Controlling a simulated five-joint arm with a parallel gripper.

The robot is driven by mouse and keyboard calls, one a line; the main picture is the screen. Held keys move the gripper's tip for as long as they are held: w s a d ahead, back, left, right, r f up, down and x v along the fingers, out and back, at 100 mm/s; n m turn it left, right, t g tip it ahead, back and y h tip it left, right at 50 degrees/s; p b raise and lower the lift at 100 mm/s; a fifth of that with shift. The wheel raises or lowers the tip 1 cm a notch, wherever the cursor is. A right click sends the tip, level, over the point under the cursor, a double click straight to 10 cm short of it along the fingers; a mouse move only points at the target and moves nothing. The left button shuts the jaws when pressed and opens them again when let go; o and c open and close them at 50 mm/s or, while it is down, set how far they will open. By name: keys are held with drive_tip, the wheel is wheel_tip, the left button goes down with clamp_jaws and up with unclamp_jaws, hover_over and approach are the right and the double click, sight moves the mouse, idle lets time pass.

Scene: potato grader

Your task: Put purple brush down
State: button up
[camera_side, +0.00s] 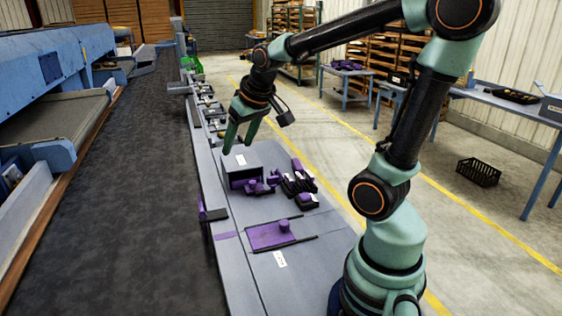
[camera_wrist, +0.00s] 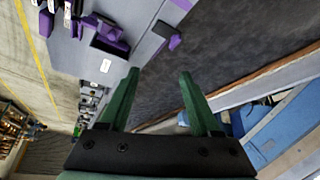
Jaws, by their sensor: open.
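My gripper (camera_side: 238,147) is open and empty above the far part of the grey work table (camera_side: 234,262), near a grey box (camera_side: 238,182). Its two green fingers stand apart in the wrist view (camera_wrist: 158,74) with nothing between them. Several purple-and-black brush-like pieces (camera_side: 299,179) lie in a cluster to the right of the box. Another purple piece with a dark part (camera_side: 212,214) is at the table's left edge, and it also seems to show in the wrist view (camera_wrist: 174,42). I cannot tell which piece is the purple brush.
A purple plate with a knob (camera_side: 270,235) lies at the table's near part. A dark floor or belt strip (camera_side: 110,190) runs left of the table. A black crate (camera_side: 478,172) stands on the floor at right. The air around my gripper is clear.

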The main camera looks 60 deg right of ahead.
drive_tip(key=s+a+n+y, duration=0.1)
drive_tip(key=s+a, duration=0.2)
drive_tip(key=a, duration=0.2)
drive_tip(key=s+a+n, duration=0.2)
drive_tip(key=s+a, duration=0.1)
drive_tip(key=a, duration=0.3)
drive_tip(key=shift+s+a+r+n+y, duration=0.15)
drive_tip(key=shift+s+r+n+y, duration=0.15)
drive_tip(key=shift+s+y, duration=0.1)
drive_tip(key=shift+c, duration=1.2)
